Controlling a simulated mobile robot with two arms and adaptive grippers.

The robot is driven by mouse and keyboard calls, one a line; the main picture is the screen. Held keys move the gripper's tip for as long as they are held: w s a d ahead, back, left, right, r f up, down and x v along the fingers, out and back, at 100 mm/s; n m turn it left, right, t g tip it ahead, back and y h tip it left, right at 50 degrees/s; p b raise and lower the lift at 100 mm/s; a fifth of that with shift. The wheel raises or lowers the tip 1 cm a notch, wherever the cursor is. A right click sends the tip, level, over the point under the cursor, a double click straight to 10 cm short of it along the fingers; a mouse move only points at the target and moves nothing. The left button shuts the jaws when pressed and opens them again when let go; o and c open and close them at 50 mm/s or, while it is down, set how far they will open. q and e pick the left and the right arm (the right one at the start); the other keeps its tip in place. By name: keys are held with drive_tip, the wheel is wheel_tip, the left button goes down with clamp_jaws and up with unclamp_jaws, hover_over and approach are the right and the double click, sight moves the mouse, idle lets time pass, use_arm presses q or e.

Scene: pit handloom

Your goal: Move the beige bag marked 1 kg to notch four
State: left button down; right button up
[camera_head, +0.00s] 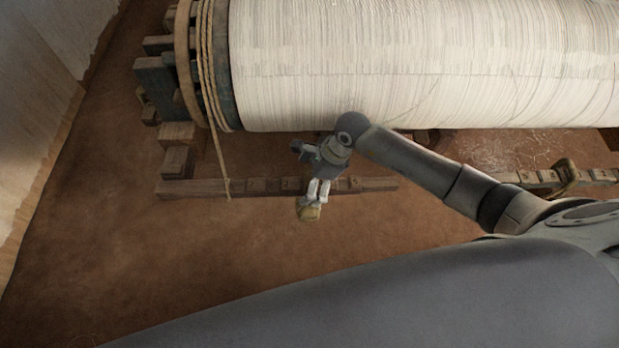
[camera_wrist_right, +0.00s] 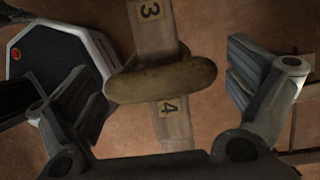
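A beige bag (camera_head: 309,212) is at the front side of the notched wooden bar (camera_head: 375,184), just below my right gripper (camera_head: 318,191). In the right wrist view the beige bag (camera_wrist_right: 170,82) lies across the bar (camera_wrist_right: 155,42), between the label 3 (camera_wrist_right: 149,11) and the label 4 (camera_wrist_right: 168,107). The fingers of my right gripper (camera_wrist_right: 166,92) stand apart, one towards each end of the bag. No 1 kg mark is readable. My left gripper is out of view.
A large roller wound with white thread (camera_head: 420,60) lies behind the bar. A rope (camera_head: 221,150) hangs from its left end to the bar. The brown floor (camera_head: 150,260) in front is clear.

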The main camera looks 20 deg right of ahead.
drive_tip(key=shift+s+f, duration=0.1)
drive_tip(key=shift+f, duration=0.05)
drive_tip(key=v, duration=0.7)
drive_tip(key=shift+d+r, duration=0.1)
drive_tip(key=shift+r, duration=0.3)
